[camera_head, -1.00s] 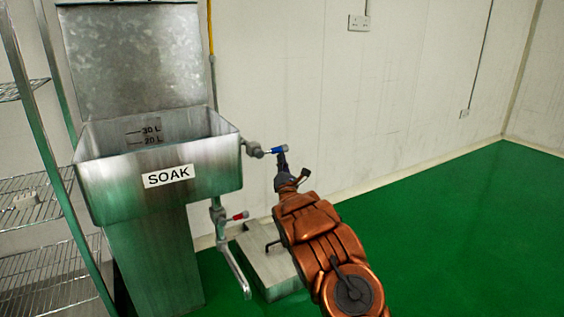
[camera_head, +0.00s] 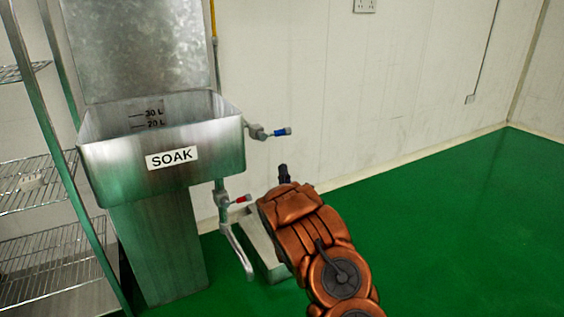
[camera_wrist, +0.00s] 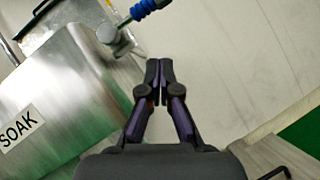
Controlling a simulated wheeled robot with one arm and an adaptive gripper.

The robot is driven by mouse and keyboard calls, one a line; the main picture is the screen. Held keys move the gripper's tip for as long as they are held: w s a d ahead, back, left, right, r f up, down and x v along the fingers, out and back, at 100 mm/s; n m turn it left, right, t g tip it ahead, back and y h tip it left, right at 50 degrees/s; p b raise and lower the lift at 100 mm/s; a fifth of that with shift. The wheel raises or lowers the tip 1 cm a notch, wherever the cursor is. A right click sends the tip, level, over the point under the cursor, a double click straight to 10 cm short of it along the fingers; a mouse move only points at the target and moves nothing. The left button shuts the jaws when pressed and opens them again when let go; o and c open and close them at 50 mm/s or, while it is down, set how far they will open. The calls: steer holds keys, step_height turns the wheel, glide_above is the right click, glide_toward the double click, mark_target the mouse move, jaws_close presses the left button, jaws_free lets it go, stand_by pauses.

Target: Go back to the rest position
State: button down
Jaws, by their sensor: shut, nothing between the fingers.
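My gripper (camera_wrist: 159,72) is shut and empty in the wrist view, its two dark fingers together in front of the pale wall. In the head view only a dark tip of my gripper (camera_head: 283,170) shows above my copper-coloured arm. It is apart from the blue-handled tap (camera_head: 280,132), which sticks out from the right side of the SOAK sink and lies above the gripper. The blue handle also shows at the top of the wrist view (camera_wrist: 146,8). The metal SOAK sink (camera_head: 215,158) stands left of my gripper.
A red-handled valve (camera_head: 241,199) with a spout (camera_head: 240,252) is below the sink, left of my arm. A low metal box (camera_head: 259,240) stands on the floor behind my arm. A wire shelf (camera_head: 40,185) is at the far left. The green floor (camera_head: 460,230) at right is clear.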

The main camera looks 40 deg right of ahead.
steer(key=shift+v, duration=1.1)
step_height(320, 180, up, 10)
steer(key=w+a+m+g+y+p, duration=0.1)
steer(key=w+a+m+g+p, duration=0.1)
steer(key=m+g+p, duration=0.45)
steer(key=s+a+r+m+g+y+p, duration=0.45)
steer(key=s+a+r+m+p, duration=0.4)
steer(key=a+p, duration=0.3)
steer(key=s+a+r+m+g+y+p, duration=0.25)
steer(key=s+a+r+p, duration=0.35)
steer(key=s, duration=0.5)
steer(key=s+a+r+m+g+y+p, duration=0.1)
steer(key=s+a+r+m+g+p, duration=0.25)
steer(key=s+a, duration=0.55)
steer(key=s+a+r+g+p, duration=0.1)
steer(key=s+r+g+p, duration=0.1)
steer(key=s, duration=0.5)
steer(key=s+a+r+m+g+y+p, duration=0.1)
steer(key=s+a+r+g+p, duration=0.1)
steer(key=s, duration=0.6)
steer(key=s+a+r+m+g+p, duration=0.1)
steer(key=s+a+r+g+p, duration=0.1)
steer(key=s, duration=0.6)
step_height(320, 180, up, 2)
steer(key=shift+a+r+p, duration=0.1)
steer(key=shift+a+p, duration=0.1)
steer(key=shift+p, duration=0.3)
